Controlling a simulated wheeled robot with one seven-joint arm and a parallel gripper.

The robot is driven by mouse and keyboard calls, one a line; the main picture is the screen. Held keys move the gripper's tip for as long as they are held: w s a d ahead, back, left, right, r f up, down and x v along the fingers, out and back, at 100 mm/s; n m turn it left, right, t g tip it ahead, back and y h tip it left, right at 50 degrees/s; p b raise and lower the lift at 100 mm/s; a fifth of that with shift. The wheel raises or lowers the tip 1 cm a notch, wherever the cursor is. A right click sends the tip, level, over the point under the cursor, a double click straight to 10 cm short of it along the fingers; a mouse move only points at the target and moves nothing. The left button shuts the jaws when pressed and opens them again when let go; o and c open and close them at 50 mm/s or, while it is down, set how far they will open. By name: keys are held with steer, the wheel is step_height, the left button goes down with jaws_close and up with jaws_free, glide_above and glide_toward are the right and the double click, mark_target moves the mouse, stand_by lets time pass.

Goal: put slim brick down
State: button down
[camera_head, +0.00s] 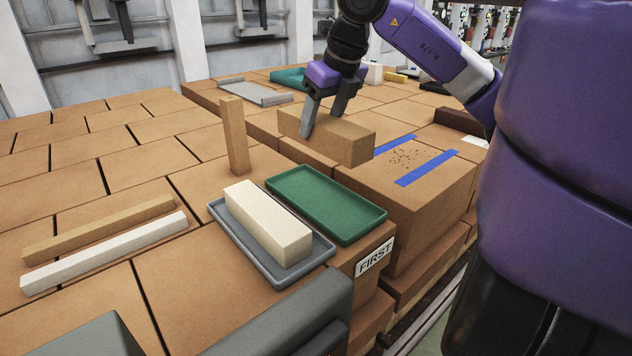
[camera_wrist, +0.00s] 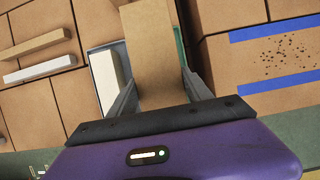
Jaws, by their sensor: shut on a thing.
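My gripper (camera_head: 322,120) is shut on a brown slim brick (camera_head: 350,142), with one finger on each side of it. The brick lies level, its long side running toward the blue-taped patch, and seems to hang above the boxes; the exact gap cannot be told. In the wrist view the brick (camera_wrist: 155,50) stands out between the fingers (camera_wrist: 160,92) and hides most of the green tray. The empty green tray (camera_head: 325,204) is in front of it in the head view. Blue tape strips (camera_head: 427,168) flank a brown-speckled patch (camera_head: 410,157) to its right.
A grey tray (camera_head: 222,215) holds a cream brick (camera_head: 268,223). A tall brown block (camera_head: 233,135) stands upright left of the held brick. A tan bar (camera_head: 100,228) and a white bar (camera_head: 105,252) lie at left. A "FIRST" label (camera_head: 374,258) marks the box edge.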

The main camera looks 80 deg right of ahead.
mark_target(337, 142)
step_height(337, 142, down, 14)
steer(key=shift+f+p, duration=0.1)
steer(key=shift+p, duration=0.8)
steer(key=shift+f, duration=0.1)
steer(key=shift+c, duration=2.2)
jaws_free()
steer(key=b+v, duration=0.1)
steer(key=v, duration=1.1)
steer(key=shift+b, duration=0.3)
steer(key=shift+s, duration=0.1)
